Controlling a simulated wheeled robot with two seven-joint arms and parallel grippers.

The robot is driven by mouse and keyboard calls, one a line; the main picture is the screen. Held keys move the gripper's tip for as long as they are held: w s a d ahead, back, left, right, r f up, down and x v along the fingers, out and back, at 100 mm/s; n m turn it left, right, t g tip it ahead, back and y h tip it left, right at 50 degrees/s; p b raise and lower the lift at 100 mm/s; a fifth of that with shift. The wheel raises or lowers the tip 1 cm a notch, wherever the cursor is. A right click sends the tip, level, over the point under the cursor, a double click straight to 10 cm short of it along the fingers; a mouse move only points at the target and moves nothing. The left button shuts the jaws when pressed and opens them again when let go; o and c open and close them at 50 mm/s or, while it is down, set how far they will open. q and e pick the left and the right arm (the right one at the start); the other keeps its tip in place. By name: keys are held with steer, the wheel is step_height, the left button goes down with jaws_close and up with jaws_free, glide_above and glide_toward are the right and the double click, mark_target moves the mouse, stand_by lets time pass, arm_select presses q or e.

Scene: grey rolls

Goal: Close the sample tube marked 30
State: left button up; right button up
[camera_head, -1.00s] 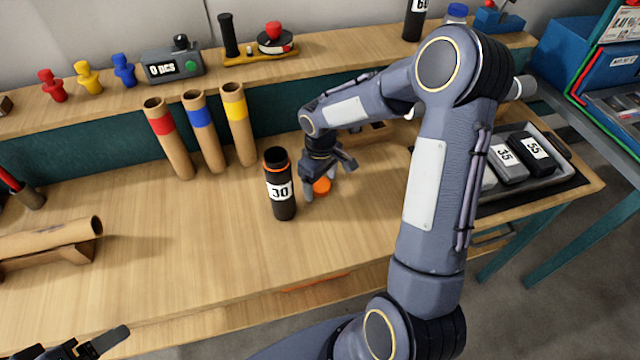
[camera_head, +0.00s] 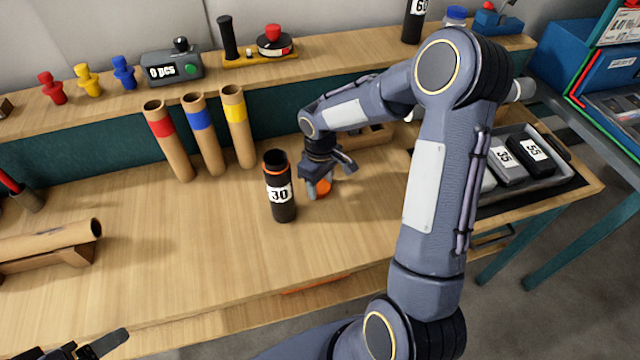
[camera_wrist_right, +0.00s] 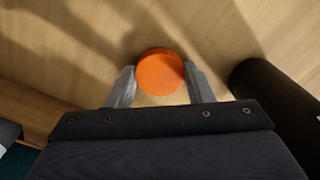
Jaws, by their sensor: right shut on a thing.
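The sample tube marked 30 (camera_head: 281,200) is black with an orange ring near its open top, and it stands upright on the bench. Its dark side also shows at the right of the right wrist view (camera_wrist_right: 275,95). An orange cap (camera_head: 323,187) is at bench level just right of the tube. My right gripper (camera_head: 322,190) is shut on the cap, with one finger on each side of it in the right wrist view (camera_wrist_right: 160,72). Whether the cap still touches the bench is unclear. My left gripper (camera_head: 90,345) shows only in part at the bottom left, empty.
Three cardboard tubes with red, blue and yellow bands (camera_head: 205,130) lean behind the tube. A cardboard roll (camera_head: 50,240) lies on a wooden rest at left. A grey tray (camera_head: 545,185) with numbered boxes is at right. The bench front is clear.

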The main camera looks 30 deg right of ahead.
steer(key=shift+r, duration=0.65)
arm_select(q)
steer(key=shift+f+b, duration=0.65)
arm_select(e)
steer(key=s+a+r, duration=0.5)
steer(key=s+r, duration=0.6)
steer(key=s, duration=0.2)
steer(key=shift+a+r, duration=0.15)
steer(key=shift+r, duration=0.15)
arm_select(q)
steer(key=shift+c, duration=0.2)
